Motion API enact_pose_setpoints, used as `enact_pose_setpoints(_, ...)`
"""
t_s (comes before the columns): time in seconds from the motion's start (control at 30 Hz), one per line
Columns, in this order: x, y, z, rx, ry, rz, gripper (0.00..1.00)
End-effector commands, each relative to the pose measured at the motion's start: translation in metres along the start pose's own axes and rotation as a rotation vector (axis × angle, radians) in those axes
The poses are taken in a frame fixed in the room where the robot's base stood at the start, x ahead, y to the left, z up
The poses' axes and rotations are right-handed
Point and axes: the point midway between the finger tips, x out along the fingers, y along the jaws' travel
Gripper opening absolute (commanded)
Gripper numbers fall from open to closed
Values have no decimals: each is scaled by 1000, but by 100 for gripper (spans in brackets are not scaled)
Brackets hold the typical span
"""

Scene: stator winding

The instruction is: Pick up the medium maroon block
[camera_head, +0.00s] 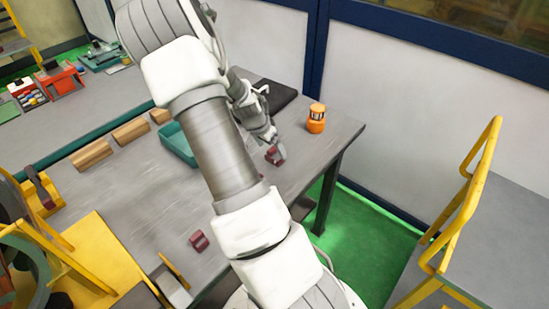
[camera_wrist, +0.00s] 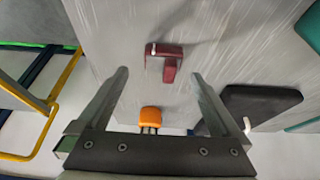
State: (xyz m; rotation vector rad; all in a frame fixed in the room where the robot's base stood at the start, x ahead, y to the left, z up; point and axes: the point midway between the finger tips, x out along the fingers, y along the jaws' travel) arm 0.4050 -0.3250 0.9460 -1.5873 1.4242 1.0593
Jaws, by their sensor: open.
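A maroon block (camera_head: 273,156) lies on the grey table near its right end, right by the tip of my gripper (camera_head: 275,147). In the wrist view this maroon block (camera_wrist: 171,55) looks L-shaped or stepped and lies just beyond the fingertips of my gripper (camera_wrist: 161,76), roughly centred between them. The fingers are apart with nothing between their tips. Another maroon block (camera_head: 199,241) lies on the table's near part, left of my arm. I cannot tell from size alone which one is medium.
An orange lantern-like object (camera_head: 316,119) stands near the table's right end; its orange top (camera_wrist: 151,114) shows between the fingers. A teal tray (camera_head: 176,146), several wooden blocks (camera_head: 131,131) and a black pad (camera_head: 278,97) are on the table. Bare table (camera_head: 125,195) surrounds the blocks.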

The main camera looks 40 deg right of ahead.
Motion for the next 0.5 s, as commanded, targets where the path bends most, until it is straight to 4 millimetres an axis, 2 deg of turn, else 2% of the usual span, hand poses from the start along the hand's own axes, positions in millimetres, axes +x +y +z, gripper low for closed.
enact_pose_setpoints(0.3, 41, -4, -8, 0, -1, 3, 100)
enact_pose_setpoints(0.5, 48, -5, -7, -1, 0, -1, 100)
